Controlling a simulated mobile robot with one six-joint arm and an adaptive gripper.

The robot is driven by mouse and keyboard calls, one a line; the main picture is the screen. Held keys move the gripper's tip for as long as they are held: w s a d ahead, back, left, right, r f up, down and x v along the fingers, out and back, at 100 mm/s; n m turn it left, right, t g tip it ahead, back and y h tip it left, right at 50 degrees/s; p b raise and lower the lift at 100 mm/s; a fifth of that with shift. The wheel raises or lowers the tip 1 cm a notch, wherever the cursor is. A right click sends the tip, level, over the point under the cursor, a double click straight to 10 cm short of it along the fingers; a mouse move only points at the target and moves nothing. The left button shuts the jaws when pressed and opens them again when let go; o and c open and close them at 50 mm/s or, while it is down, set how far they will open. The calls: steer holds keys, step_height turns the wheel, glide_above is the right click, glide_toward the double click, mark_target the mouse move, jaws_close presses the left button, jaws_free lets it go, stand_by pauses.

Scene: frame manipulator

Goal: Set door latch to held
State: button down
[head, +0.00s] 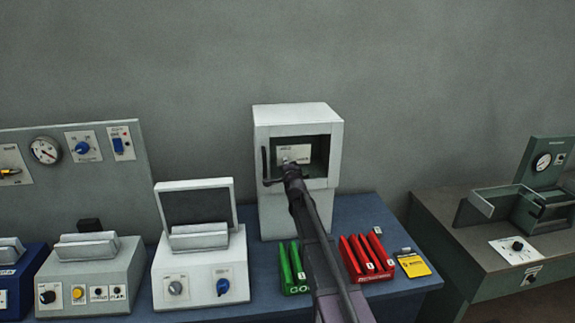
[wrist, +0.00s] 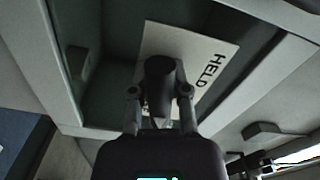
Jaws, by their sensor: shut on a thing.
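A white cabinet (head: 322,115) stands on the blue bench, with a recessed opening in its front. Inside the recess is a pale plate (head: 299,150), which also shows in the wrist view (wrist: 212,45) with the word HELD at its right. A dark cylindrical latch knob (wrist: 159,75) stands out from the plate, to the left of that word. My gripper (wrist: 159,100) is shut on the knob, one finger on each side. In the head view my gripper (head: 291,170) reaches into the recess and hides the knob.
A dark handle (head: 265,165) is at the opening's left edge. Green (head: 290,265) and red racks (head: 365,255) and a yellow card (head: 413,264) lie on the bench (head: 385,218) below. A lidded white device (head: 200,263) stands to the left. Open air lies above the cabinet.

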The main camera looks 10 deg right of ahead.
steer(key=n, duration=0.8)
steer(key=shift+n, duration=0.3)
steer(key=n, duration=0.4)
steer(key=shift+n, duration=2)
steer(key=c, duration=0.6)
jaws_free()
steer(key=shift+s, duration=0.1)
steer(key=s, duration=1.2)
